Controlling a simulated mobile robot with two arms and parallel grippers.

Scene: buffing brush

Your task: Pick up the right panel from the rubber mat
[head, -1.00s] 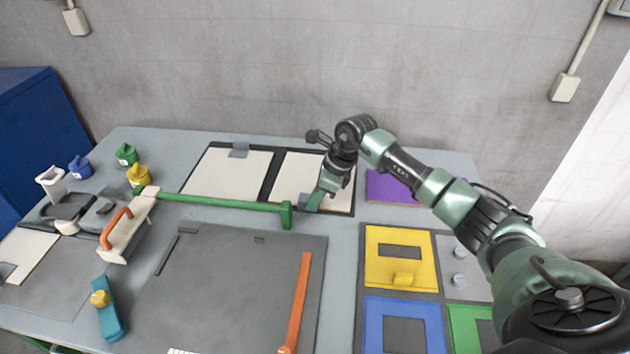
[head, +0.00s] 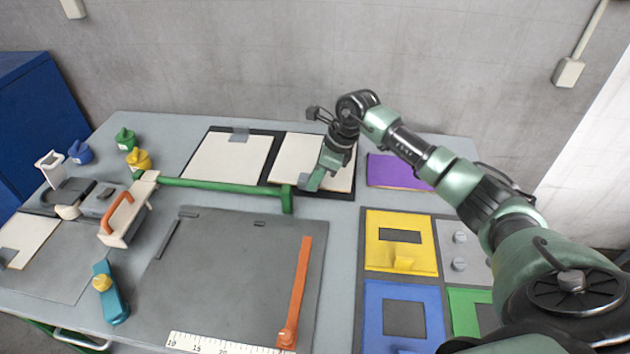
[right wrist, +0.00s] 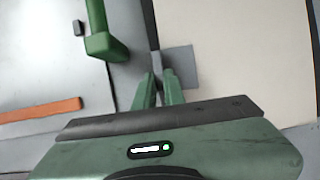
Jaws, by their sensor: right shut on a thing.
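The right panel (head: 292,152), a cream sheet with a grey tab, lies on the right half of the dark rubber mat (head: 271,163) at the back of the table. My right gripper (head: 312,184) is shut on the panel's grey tab at its near edge. In the right wrist view, the fingers (right wrist: 160,82) close on the grey tab (right wrist: 179,60), beside the cream panel (right wrist: 235,60). I cannot tell whether the panel is clear of the mat. My arm hides part of its right side. My left gripper is not in view.
A second cream panel (head: 228,160) lies on the mat's left half. A green bar (head: 225,186) ends close to the gripper's left. A purple sheet (head: 398,172) lies to the right. A large grey board (head: 235,265) with an orange strip (head: 298,285) lies in front.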

